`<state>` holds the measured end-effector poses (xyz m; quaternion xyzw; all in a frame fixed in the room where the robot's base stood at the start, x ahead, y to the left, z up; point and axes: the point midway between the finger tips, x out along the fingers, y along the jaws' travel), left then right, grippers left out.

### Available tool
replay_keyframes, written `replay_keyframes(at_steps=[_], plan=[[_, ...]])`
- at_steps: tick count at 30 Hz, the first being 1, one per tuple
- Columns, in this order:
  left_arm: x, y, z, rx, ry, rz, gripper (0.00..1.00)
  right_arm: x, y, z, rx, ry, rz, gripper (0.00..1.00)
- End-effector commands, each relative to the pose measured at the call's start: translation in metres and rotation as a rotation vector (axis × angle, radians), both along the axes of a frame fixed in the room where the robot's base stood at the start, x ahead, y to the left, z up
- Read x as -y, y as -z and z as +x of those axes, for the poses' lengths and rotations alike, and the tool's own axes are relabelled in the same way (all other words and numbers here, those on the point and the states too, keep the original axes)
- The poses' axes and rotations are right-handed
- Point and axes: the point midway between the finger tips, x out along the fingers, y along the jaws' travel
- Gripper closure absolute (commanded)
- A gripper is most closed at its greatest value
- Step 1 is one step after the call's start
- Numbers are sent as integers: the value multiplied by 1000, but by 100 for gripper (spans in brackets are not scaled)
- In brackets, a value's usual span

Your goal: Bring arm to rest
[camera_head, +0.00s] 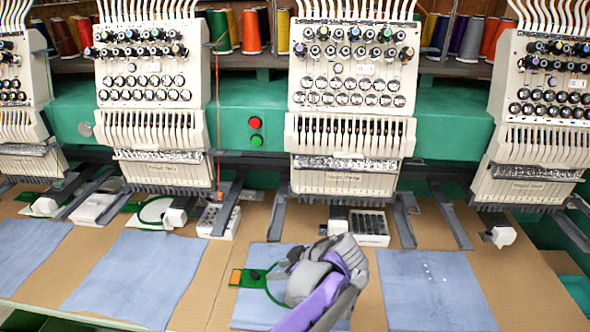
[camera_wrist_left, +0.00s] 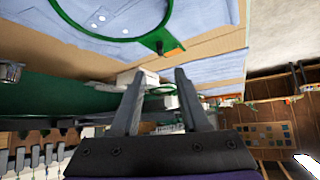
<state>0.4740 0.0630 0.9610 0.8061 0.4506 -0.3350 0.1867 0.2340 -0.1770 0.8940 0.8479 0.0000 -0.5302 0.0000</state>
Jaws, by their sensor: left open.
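My left arm (camera_head: 326,283), grey and purple, reaches in from the bottom of the head view over a blue cloth on the table. Its fingers are hard to make out there. In the left wrist view my left gripper (camera_wrist_left: 157,76) shows two dark fingers apart, with nothing held between them. A green hoop (camera_head: 268,283) lies on the blue cloth (camera_head: 272,253), partly hidden behind my arm. A green hoop also shows at the top of the left wrist view (camera_wrist_left: 157,40), over blue cloth. My right gripper is in neither view.
White embroidery heads (camera_head: 352,95) stand in a row along a green machine beam (camera_head: 252,100). Metal arms and small white blocks (camera_head: 369,227) sit below them. More blue cloths (camera_head: 435,290) lie on the brown tabletop (camera_head: 530,285). Thread spools (camera_head: 251,32) line the shelf behind.

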Motion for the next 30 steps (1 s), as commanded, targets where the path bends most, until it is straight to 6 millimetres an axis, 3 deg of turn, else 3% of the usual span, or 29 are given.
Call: replay_keyframes(at_steps=[4,7,12,15,21,24,30], plan=[[-17,-3,-12,-55,42,-15,55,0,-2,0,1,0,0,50],[-42,-5,-34,-147,127,-47,55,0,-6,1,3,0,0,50],[-83,-3,-91,-300,356,-128,55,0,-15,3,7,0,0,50],[-98,1,-127,-347,503,-170,55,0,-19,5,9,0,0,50],[-113,15,-189,-348,783,-203,55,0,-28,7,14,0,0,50],[-115,23,-210,-325,887,-195,55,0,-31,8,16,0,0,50],[-114,32,-229,-287,996,-166,55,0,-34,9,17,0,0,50]])
